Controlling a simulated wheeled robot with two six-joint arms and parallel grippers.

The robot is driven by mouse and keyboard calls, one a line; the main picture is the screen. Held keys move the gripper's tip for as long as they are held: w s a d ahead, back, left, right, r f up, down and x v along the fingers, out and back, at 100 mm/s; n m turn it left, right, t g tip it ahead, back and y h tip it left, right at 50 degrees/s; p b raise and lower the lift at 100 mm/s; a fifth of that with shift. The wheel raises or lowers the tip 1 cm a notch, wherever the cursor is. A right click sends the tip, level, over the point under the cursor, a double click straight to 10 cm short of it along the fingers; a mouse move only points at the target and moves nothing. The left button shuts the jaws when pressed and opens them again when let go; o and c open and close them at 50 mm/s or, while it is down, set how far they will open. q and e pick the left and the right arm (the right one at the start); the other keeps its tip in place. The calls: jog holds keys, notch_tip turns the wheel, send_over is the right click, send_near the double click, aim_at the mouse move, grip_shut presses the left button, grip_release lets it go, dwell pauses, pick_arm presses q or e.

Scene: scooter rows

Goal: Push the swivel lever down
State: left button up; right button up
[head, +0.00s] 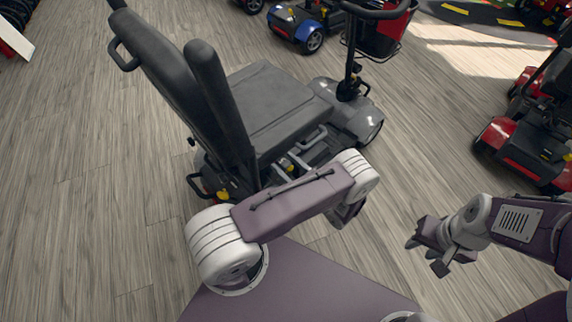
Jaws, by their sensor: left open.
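A grey mobility scooter with a dark seat (268,112) stands in front of me, its backrest (175,70) toward the left. I cannot tell clearly which part is the swivel lever. My left arm (295,203) crosses in front of the scooter's near side. It hides my left gripper's fingers and some of the area under the seat. My right gripper (427,255) is open and empty above the floor, to the right and apart from the scooter.
A red scooter (510,150) stands at the right edge. A blue scooter (292,27) stands at the back. Wood-look floor (80,200) is clear on the left and between the grey and red scooters.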

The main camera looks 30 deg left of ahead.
pick_arm(q)
grip_shut()
dwell(1.4)
